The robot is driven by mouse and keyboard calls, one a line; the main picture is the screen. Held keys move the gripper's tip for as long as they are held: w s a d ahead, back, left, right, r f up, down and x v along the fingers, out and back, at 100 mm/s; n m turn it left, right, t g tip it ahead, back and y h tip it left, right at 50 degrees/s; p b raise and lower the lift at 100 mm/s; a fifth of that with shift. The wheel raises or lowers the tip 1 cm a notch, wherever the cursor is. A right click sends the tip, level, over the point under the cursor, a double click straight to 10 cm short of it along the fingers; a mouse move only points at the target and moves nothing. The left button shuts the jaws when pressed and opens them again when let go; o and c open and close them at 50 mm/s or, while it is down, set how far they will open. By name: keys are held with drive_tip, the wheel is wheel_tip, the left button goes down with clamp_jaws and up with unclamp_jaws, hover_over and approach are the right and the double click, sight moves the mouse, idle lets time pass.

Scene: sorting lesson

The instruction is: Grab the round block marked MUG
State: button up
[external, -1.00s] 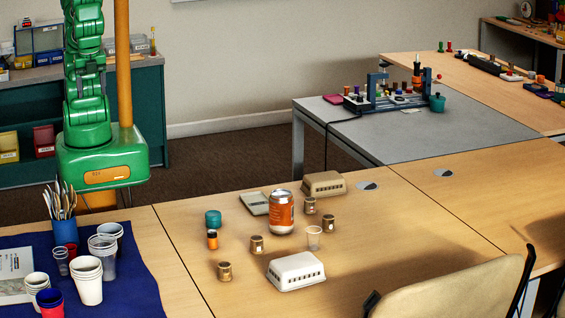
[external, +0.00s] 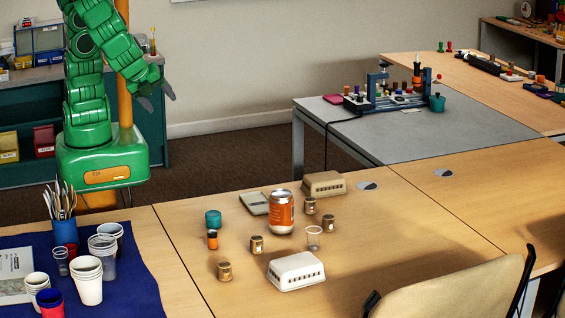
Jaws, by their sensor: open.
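Several small brown round blocks stand on the wooden table: one at front left (external: 224,272), one behind it (external: 256,245), one right of the orange can (external: 310,206) and one further right (external: 328,224). Their markings are too small to read, so I cannot tell which is marked MUG. A teal round block (external: 213,221) and a small orange and dark cylinder (external: 212,240) stand to their left. My gripper (external: 166,92) is open and empty, raised well above and behind the table, far from the blocks.
An orange can (external: 281,213) stands among the blocks. A clear cup (external: 314,238), a white vented box (external: 295,271), a beige vented box (external: 324,184) and a flat grey-green item (external: 254,203) lie around. Cups crowd the blue mat (external: 135,285) at left.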

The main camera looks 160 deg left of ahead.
drive_tip(key=w+a+f+m+y, duration=0.3)
drive_tip(key=w+a, duration=0.4)
drive_tip(key=w, duration=0.2)
drive_tip(key=m+t+y, duration=0.3)
drive_tip(key=m+y, duration=0.1)
drive_tip(key=m, duration=0.5)
hover_over(254, 238)
drive_tip(key=s+d, duration=0.3)
drive_tip(key=s, duration=0.4)
wheel_tip(254, 238, down, 13)
drive_tip(key=w+f+m+t, duration=0.1)
drive_tip(key=w+f, duration=0.1)
drive_tip(key=f, duration=0.2)
drive_tip(key=w+d+f+m, duration=0.1)
drive_tip(key=w+f+m, duration=0.1)
drive_tip(key=f, duration=0.2)
drive_tip(key=w+f+m+t, duration=0.1)
drive_tip(key=w+f+m, duration=0.1)
drive_tip(key=f, duration=0.2)
drive_tip(key=shift+w+d+f+t, duration=0.1)
drive_tip(key=shift+w+d+t, duration=0.2)
drive_tip(key=shift+w+d, duration=0.1)
drive_tip(key=x, duration=0.6)
drive_tip(key=shift+s+a+f, duration=0.15)
drive_tip(key=shift+s+a, duration=0.05)
drive_tip(key=shift+s, duration=0.05)
drive_tip(key=shift+w+a+f, duration=0.15)
drive_tip(key=shift+a+f, duration=0.05)
drive_tip(key=shift+a, duration=0.4)
drive_tip(key=c, duration=1)
